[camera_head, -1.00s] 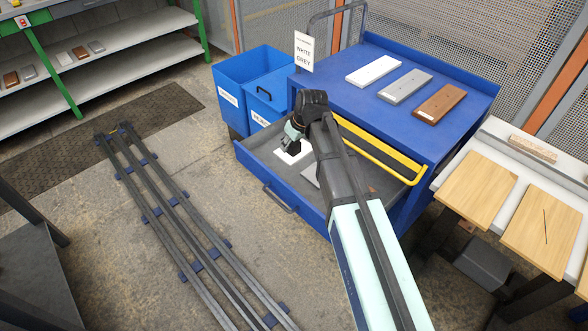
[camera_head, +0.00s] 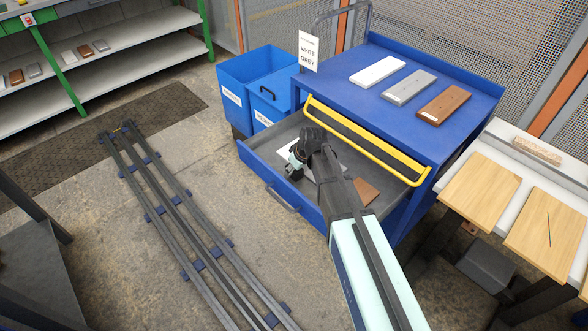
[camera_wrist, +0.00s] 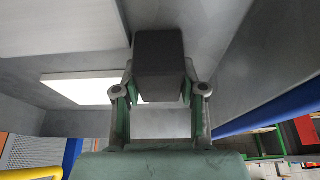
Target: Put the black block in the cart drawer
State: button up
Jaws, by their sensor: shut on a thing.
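The black block (camera_wrist: 158,65) is between the two fingers of my gripper (camera_wrist: 160,95) in the wrist view, and the gripper is shut on it. The cart drawer (camera_head: 262,187) is pulled open, with a blue front and a grey floor. In the head view my gripper (camera_head: 293,172) is over the left part of the open drawer. The wrist view shows grey drawer surfaces around the block and a white board (camera_wrist: 75,86) to its left. I cannot tell whether the block touches the drawer floor. My arm hides part of the drawer.
In the drawer, a brown board (camera_head: 366,191) shows at the right. White (camera_head: 377,71), grey (camera_head: 409,87) and brown (camera_head: 444,105) boards lie on the cart top. A yellow handle (camera_head: 366,142) runs above the drawer. Blue bins (camera_head: 245,90) stand left of the cart.

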jog(key=shift+f, duration=0.15)
jog(key=o, duration=1.2)
jog(key=shift+r, duration=0.3)
jog(key=v, duration=1.2)
jog(key=shift+a, duration=0.1)
